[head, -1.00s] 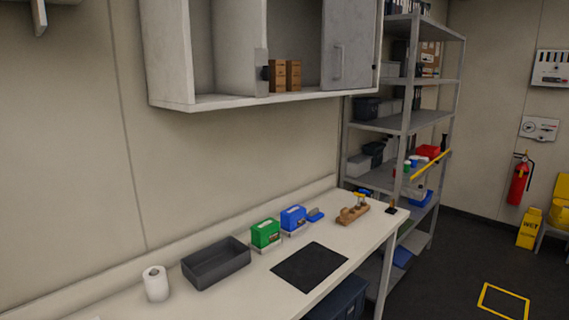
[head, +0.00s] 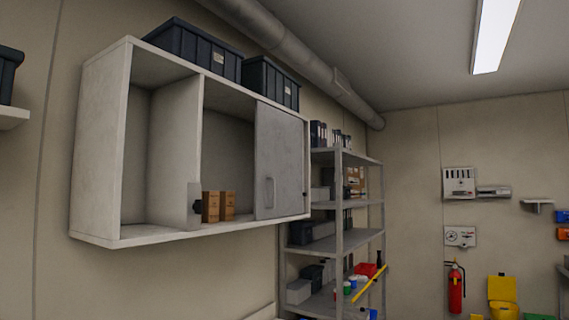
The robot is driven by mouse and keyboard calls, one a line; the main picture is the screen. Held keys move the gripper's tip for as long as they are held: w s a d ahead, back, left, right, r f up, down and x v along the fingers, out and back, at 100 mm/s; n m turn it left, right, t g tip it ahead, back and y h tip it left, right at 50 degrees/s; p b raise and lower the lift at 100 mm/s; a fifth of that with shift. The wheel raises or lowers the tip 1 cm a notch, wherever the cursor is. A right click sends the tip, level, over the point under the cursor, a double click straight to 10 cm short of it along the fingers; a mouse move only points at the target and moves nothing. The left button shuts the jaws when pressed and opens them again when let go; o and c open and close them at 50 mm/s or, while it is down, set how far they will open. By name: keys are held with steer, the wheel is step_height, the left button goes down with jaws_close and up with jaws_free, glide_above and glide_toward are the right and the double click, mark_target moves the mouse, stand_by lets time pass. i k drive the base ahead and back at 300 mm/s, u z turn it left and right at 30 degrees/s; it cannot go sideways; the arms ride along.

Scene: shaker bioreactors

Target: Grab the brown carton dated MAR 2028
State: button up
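Two brown cartons stand side by side on the floor of the open middle part of a wall cabinet (head: 150,237). The left carton (head: 211,207) is next to a small grey plate with a dark knob (head: 196,206). The right carton (head: 228,206) is close beside it, near the sliding door. The print on both is too small to read, so I cannot tell which is dated MAR 2028. My gripper is not in view.
The cabinet's grey door (head: 279,160) covers its right part; the left compartment is open and empty. Dark bins (head: 198,46) sit on top. A metal shelf rack (head: 340,200) stands to the right. A fire extinguisher (head: 455,288) is on the far wall.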

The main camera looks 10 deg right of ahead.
mark_target(226, 198)
steer(key=u, duration=0.15)
steer(key=k, duration=1.05)
steer(key=z, duration=1.2)
steer(key=i, duration=2.05)
